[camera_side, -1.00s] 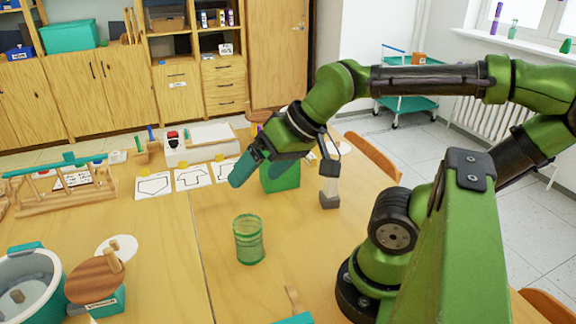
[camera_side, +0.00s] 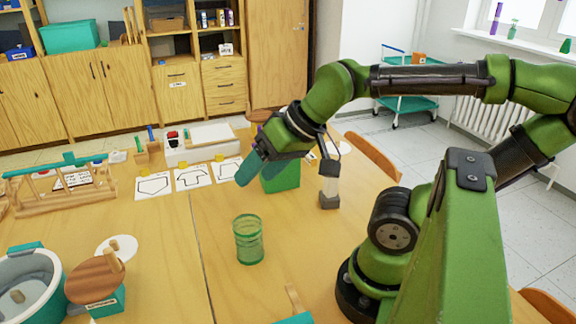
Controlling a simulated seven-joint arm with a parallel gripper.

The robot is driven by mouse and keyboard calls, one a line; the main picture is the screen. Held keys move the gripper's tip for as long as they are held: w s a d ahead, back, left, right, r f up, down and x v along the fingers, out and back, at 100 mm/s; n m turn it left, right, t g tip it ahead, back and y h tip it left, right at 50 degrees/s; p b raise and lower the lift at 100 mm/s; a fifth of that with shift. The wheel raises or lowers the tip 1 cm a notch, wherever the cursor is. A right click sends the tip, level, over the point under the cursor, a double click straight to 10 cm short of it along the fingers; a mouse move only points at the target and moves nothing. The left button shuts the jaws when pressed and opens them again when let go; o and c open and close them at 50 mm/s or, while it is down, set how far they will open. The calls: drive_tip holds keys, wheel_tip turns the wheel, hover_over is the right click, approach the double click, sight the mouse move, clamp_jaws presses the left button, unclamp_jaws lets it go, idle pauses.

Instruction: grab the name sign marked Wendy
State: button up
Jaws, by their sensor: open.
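I cannot make out a sign that reads Wendy; the small labels are too small to read. A teal block with a wooden piece on top carries a small label (camera_side: 103,303) at the lower left, and a small white card (camera_side: 117,157) stands at the back left of the table. My gripper (camera_side: 250,168) has teal fingers and hangs above the middle of the table, pointing down and left. It is open, with nothing seen between the fingers. A green box (camera_side: 281,178) is partly hidden behind it.
A green glass jar (camera_side: 248,240) stands in front of my gripper. A small lamp-like object (camera_side: 329,190) stands right of the green box. Drawn shape cards (camera_side: 190,178), a wooden rack (camera_side: 65,190) and a grey tub (camera_side: 28,290) are to the left.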

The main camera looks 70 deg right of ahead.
drive_tip(key=shift+c, duration=0.3)
drive_tip(key=w+d+r+m+g+h, duration=0.2)
drive_tip(key=w+d+r, duration=0.2)
drive_tip(key=w+d, duration=0.8)
drive_tip(key=m+g, duration=0.3)
drive_tip(key=g, duration=0.2)
hover_over(310, 154)
wheel_tip(310, 154, down, 11)
drive_tip(key=f, duration=1.1)
drive_tip(key=shift+s+d, duration=0.15)
drive_tip(key=shift+d, duration=0.15)
drive_tip(key=f, duration=0.6)
drive_tip(key=shift+a+f, duration=0.15)
drive_tip(key=shift+a, duration=0.2)
clamp_jaws()
